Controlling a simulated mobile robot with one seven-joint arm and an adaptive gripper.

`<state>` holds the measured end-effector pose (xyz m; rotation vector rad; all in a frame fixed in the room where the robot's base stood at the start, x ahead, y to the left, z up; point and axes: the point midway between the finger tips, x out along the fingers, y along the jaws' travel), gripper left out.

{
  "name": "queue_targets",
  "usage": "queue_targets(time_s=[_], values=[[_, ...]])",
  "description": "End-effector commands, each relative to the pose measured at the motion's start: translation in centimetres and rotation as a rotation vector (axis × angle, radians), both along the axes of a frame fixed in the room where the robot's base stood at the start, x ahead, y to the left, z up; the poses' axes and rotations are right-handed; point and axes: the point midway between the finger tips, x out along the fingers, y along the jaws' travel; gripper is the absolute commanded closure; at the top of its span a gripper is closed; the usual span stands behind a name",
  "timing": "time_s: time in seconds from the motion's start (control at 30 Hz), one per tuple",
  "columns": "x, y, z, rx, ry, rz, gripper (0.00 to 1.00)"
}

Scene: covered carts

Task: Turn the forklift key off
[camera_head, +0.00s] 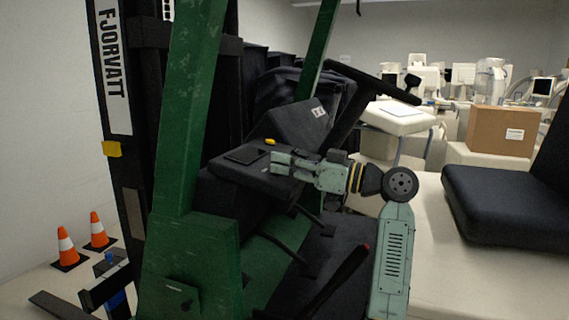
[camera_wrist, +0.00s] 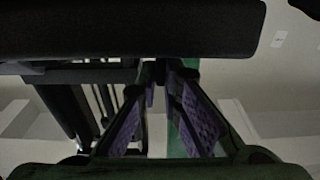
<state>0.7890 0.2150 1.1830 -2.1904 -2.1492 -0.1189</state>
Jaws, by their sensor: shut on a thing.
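The forklift (camera_head: 215,245) has a green frame and a dark dashboard (camera_head: 305,130) with a steering wheel. My gripper (camera_head: 276,161) reaches in from the right, its tips at the dashboard's lower front. In the wrist view my gripper (camera_wrist: 158,80) shows two fingers with purple pads, converging at the tips just under a wide black panel edge (camera_wrist: 130,30). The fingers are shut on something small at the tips. I take it to be the forklift key, which is too hidden and dark to make out, so its turn angle cannot be told.
A small yellow part (camera_head: 270,141) sits on the dashboard just above my gripper. Black levers (camera_head: 340,280) stand below my arm. The green post (camera_head: 190,110) is left of the dashboard. A black seat (camera_head: 510,200) is at right. Orange cones (camera_head: 66,248) stand at far left.

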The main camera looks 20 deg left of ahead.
Motion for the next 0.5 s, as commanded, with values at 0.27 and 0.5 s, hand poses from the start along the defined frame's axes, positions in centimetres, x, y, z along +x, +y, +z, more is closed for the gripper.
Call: queue_targets(time_s=[0.27,0.5], values=[[-0.03,0.05,-0.09,-0.002,0.000,0.000,0.83],[-0.02,0.03,-0.06,-0.001,0.001,0.000,0.73]])
